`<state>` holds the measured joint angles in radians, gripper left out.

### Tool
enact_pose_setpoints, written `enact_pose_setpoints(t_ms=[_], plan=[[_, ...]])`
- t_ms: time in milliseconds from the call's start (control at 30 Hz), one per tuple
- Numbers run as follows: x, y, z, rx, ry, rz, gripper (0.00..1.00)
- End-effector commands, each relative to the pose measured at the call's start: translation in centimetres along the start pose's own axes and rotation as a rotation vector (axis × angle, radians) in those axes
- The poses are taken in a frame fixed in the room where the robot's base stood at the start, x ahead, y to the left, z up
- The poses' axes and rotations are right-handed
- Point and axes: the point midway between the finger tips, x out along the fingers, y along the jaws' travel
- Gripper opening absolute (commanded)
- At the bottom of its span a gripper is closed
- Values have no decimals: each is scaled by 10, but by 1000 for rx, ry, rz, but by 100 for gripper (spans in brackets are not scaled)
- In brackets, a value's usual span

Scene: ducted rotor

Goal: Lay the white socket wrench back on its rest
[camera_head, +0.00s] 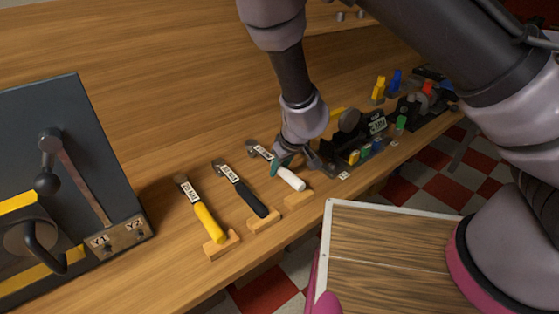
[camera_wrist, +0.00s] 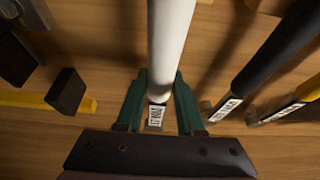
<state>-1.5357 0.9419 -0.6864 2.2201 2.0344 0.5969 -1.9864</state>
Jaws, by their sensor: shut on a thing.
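The white socket wrench (camera_head: 291,179) is at the right end of a row of three labelled tools on the wooden bench. Its dark head (camera_head: 253,148) points away toward the bench's far side. My gripper (camera_head: 281,166) is shut on it near the label, where the white handle begins. In the wrist view the green fingers (camera_wrist: 160,88) stand either side of the wrench, and the white handle (camera_wrist: 171,40) runs up out of frame. A small wooden rest (camera_head: 299,199) is below the handle's near end. I cannot tell whether the handle touches it.
A black-handled wrench (camera_head: 248,195) and a yellow-handled wrench (camera_head: 205,218) lie to the left on wooden rests. Dark equipment with small coloured parts (camera_head: 372,146) stands close on the right. A dark panel with a lever (camera_head: 62,170) stands far left.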

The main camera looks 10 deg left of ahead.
Motion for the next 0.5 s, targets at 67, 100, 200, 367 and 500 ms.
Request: enact_pose_setpoints(t_ms=[67, 100, 200, 367, 500], plan=[[4, 0, 1, -1, 1, 0, 0], [5, 0, 2, 0, 1, -1, 0], [7, 0, 2, 0, 2, 0, 0], [8, 0, 2, 0, 2, -1, 0], [8, 0, 2, 0, 2, -1, 0]])
